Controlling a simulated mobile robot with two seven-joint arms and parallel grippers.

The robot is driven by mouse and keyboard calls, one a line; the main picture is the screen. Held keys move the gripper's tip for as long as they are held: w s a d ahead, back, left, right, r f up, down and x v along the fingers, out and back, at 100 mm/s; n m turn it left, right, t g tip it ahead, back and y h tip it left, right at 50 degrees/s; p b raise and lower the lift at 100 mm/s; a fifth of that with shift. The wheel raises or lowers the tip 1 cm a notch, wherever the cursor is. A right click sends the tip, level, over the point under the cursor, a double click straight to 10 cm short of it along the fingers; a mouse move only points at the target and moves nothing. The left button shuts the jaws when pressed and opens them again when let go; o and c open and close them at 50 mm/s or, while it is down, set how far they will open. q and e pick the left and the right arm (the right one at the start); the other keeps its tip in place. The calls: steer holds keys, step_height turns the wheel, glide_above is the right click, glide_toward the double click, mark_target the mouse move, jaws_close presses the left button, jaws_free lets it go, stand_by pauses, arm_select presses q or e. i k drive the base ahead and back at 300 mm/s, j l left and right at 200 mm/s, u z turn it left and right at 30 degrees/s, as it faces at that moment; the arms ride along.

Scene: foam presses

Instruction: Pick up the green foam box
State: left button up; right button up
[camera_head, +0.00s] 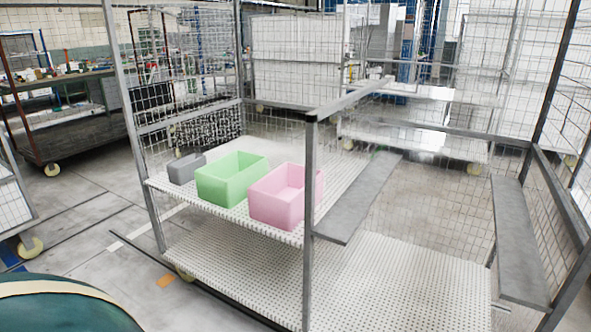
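The green foam box (222,187) is an open-topped box on the upper perforated shelf (270,231) of a wire-mesh cage trolley. It sits between a small grey box (184,169) on its left and a pink box (275,206) on its right. The pink box stands close to it and overlaps its right end in the picture. Neither of my grippers shows in the head view.
A grey post (309,190) rises in front of the pink box's right end. Grey flat panels (357,205) lie to the right. The lower shelf (400,295) looks bare. A dark green rounded shape (65,310) fills the bottom left corner. Open floor (85,205) lies left.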

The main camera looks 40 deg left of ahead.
mark_target(224, 182)
steer(key=j+z, duration=0.25)
steer(key=j, duration=3.1)
steer(key=i+z, duration=0.05)
steer(key=i, duration=0.05)
